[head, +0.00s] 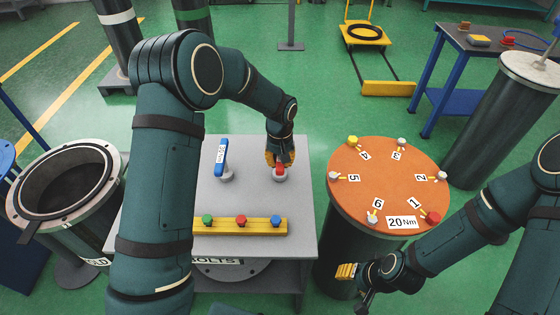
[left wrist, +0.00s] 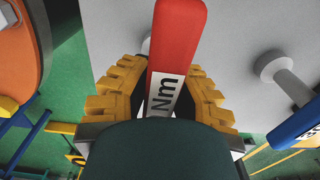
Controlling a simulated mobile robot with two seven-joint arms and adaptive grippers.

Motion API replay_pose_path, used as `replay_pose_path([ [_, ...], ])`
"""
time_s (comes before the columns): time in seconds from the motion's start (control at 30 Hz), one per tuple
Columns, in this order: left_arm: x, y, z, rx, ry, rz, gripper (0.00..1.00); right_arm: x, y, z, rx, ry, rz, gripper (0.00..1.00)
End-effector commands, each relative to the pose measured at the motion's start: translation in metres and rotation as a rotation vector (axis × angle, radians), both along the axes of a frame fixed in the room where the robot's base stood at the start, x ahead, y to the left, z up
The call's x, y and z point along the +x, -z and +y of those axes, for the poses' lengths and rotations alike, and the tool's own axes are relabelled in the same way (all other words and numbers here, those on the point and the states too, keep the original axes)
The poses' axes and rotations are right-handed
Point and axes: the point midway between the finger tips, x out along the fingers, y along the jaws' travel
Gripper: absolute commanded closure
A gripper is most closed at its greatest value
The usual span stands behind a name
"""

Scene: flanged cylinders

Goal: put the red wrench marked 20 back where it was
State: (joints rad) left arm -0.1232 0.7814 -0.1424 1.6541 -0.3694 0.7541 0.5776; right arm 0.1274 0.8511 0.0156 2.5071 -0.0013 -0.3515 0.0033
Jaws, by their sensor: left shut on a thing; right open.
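The red wrench (left wrist: 178,38) has a white label reading "Nm"; its number is hidden. My left gripper (head: 280,158) is shut on the red wrench, with yellow fingers on both sides of it in the left wrist view (left wrist: 160,100). In the head view the red wrench (head: 280,168) shows just below the fingers, over a grey round holder (head: 280,177) on the grey table (head: 255,205). I cannot tell whether it touches the holder. My right gripper (head: 348,271) is open and empty, low beside the orange-topped cylinder.
The orange flange (head: 385,180), with numbered bolts and a "20Nm" sign (head: 402,222), stands right. An open dark cylinder (head: 20,205) stands left.

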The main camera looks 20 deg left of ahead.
Motion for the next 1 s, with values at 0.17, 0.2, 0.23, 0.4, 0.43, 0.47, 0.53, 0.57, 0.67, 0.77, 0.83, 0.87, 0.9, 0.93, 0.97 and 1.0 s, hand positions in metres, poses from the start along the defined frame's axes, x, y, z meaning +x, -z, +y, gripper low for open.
replay_pose_path([
  [0.17,0.001,-0.001,0.0,0.0,0.0,-0.002,1.0,0.0,0.0,0.0,0.0,0.0,0.0,0.53],
  [0.2,0.001,-0.001,0.0,0.0,0.0,-0.002,1.0,0.0,0.0,0.0,0.0,0.0,0.0,0.53],
  [0.23,0.001,-0.001,0.0,0.0,0.0,-0.002,1.0,0.0,0.0,0.0,0.0,0.0,0.0,0.53],
  [0.4,0.0,0.004,0.0,-0.001,0.0,-0.001,0.75,0.001,0.003,0.0,0.0,0.0,-0.001,0.53],
  [0.43,0.0,0.003,0.0,-0.001,0.0,-0.001,0.65,0.0,0.002,0.0,0.0,0.0,-0.001,0.53],
  [0.47,0.0,0.003,0.0,-0.001,0.0,-0.001,0.58,0.0,0.002,0.0,0.0,0.0,-0.001,0.53],
  [0.53,0.0,0.003,0.0,-0.001,0.0,-0.001,0.58,0.0,0.002,0.0,0.0,0.0,-0.001,0.53],
  [0.57,0.0,0.003,0.0,-0.001,0.0,-0.001,0.58,0.0,0.002,0.0,0.0,0.0,-0.001,0.53],
  [0.67,0.0,0.003,0.0,-0.001,0.0,-0.001,0.58,0.001,0.002,0.0,0.0,0.0,-0.001,0.53],
  [0.77,0.0,0.003,0.0,-0.001,0.0,-0.001,0.58,0.0,0.002,0.0,0.0,0.0,-0.001,0.53],
  [0.83,0.0,0.004,0.0,-0.001,0.0,-0.001,0.58,0.0,0.002,0.0,0.0,0.0,-0.001,0.53],
  [0.87,0.001,0.0,0.0,0.0,0.001,-0.002,0.58,0.001,0.001,0.0,0.0,0.0,-0.001,0.53],
  [0.9,0.001,-0.005,0.0,0.0,0.0,-0.003,0.58,0.0,0.0,0.0,0.0,0.0,-0.001,0.53],
  [0.93,0.001,-0.009,0.0,0.0,0.0,-0.003,0.58,0.0,-0.001,0.0,0.0,0.0,0.0,0.53],
  [0.97,0.001,-0.014,0.0,0.0,0.0,-0.003,0.58,0.0,-0.002,0.0,0.0,0.0,0.0,0.53],
  [1.0,0.001,-0.021,0.0,-0.001,0.0,-0.004,0.58,0.0,-0.004,0.0,0.0,0.0,0.001,0.53],
])
